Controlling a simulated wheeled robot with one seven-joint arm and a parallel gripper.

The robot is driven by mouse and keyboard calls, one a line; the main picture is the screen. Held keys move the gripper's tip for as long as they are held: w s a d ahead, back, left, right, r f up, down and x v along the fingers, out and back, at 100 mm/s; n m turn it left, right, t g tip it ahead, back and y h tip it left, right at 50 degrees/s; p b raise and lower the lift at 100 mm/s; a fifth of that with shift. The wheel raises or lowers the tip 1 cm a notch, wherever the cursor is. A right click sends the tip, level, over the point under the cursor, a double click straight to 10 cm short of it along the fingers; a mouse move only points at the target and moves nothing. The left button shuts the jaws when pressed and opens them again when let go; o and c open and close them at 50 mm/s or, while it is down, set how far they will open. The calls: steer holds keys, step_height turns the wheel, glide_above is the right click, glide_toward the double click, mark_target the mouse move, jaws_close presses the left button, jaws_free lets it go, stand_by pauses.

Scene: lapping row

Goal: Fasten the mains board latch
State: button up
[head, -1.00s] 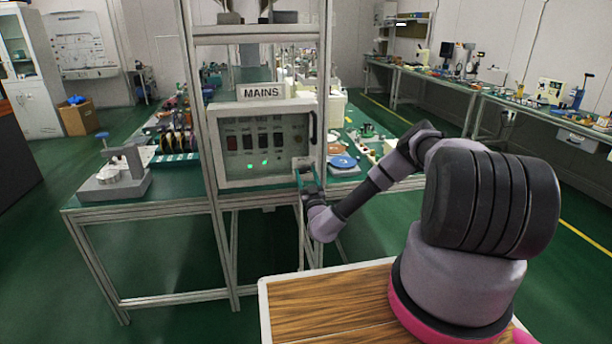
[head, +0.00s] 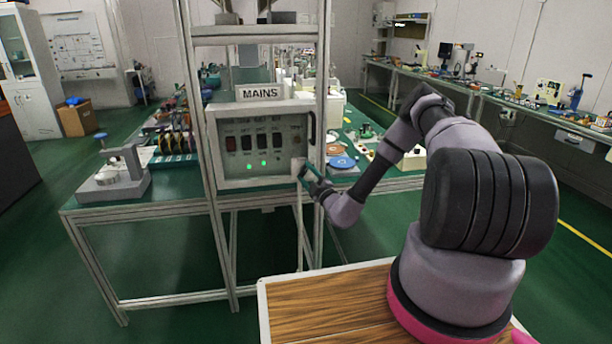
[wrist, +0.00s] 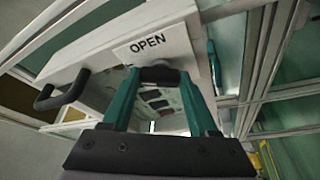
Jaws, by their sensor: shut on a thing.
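The mains board (head: 262,148) is a grey box with a MAINS sign on top, dark switches and two green lights on its front. Its pale latch plate (head: 298,166) is at the lower right corner. My gripper (head: 307,172) is at that corner, slanting in from the lower right. In the wrist view the teal fingers of my gripper (wrist: 160,72) are shut on the dark latch handle (wrist: 159,75). A white OPEN label (wrist: 146,44) is beside the handle. The fingers partly hide the latch, and I cannot tell whether it is engaged.
A black door handle (head: 312,128) is on the board's right side; it also shows in the wrist view (wrist: 62,92). Metal frame posts (head: 322,90) flank the board. A bench (head: 130,200) with a grey fixture (head: 118,178) is at left.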

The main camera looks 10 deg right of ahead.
steer(key=n+g, duration=0.2)
steer(key=n, duration=0.3)
steer(key=shift+r+n, duration=0.15)
steer(key=shift+n, duration=0.25)
stand_by(0.3)
steer(key=o, duration=1.4)
steer(key=shift+s+d, duration=0.1)
steer(key=v, duration=1)
steer(key=shift+s+d+r, duration=0.1)
steer(key=shift+s+r, duration=0.05)
steer(key=shift+s, duration=0.2)
steer(key=shift+r, duration=0.1)
